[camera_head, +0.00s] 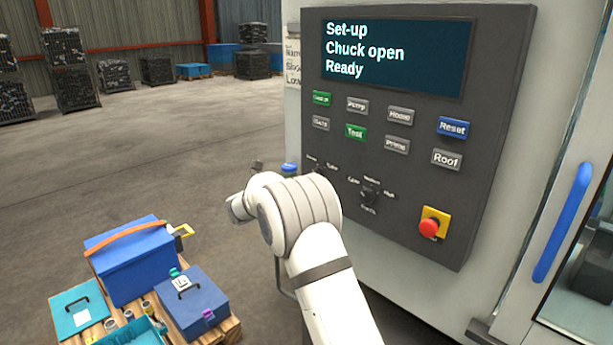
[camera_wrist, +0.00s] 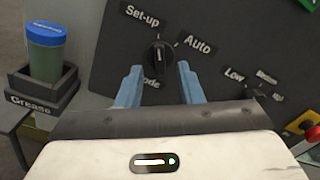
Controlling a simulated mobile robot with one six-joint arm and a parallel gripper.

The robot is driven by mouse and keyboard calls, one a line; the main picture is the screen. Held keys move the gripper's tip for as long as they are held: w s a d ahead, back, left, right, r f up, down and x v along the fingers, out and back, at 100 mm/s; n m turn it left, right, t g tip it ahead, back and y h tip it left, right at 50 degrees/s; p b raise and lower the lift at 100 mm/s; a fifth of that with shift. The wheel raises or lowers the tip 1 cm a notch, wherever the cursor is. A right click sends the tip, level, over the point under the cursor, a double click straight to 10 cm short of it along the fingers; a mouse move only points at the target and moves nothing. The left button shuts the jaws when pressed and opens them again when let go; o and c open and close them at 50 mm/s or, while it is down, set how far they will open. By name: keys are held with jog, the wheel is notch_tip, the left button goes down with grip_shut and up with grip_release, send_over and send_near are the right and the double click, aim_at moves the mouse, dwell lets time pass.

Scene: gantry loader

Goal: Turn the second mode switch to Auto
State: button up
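The mode switch (camera_wrist: 159,58) is a black round knob with a pale pointer line, on the dark panel in the wrist view. The label Set-up (camera_wrist: 141,15) is at its upper left and Auto (camera_wrist: 197,43) at its right. The label below is partly covered, with "ode" showing. The pointer looks about upright in the picture; its exact setting is hard to tell. My gripper (camera_wrist: 159,67) is open, with one blue finger on each side of the knob and gaps showing. In the head view my arm covers the gripper and part of this switch.
The display (camera_head: 390,55) reads Set-up, Chuck open, Ready. A speed switch (camera_head: 370,192) sits right of the mode switch. A red stop button (camera_head: 430,228) is at lower right. A blue-lidded grease jar (camera_wrist: 46,50) stands in a holder left of the panel.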

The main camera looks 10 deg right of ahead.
jog(key=x, duration=0.3)
jog(key=shift+w+d, duration=0.2)
jog(key=shift+d, duration=0.1)
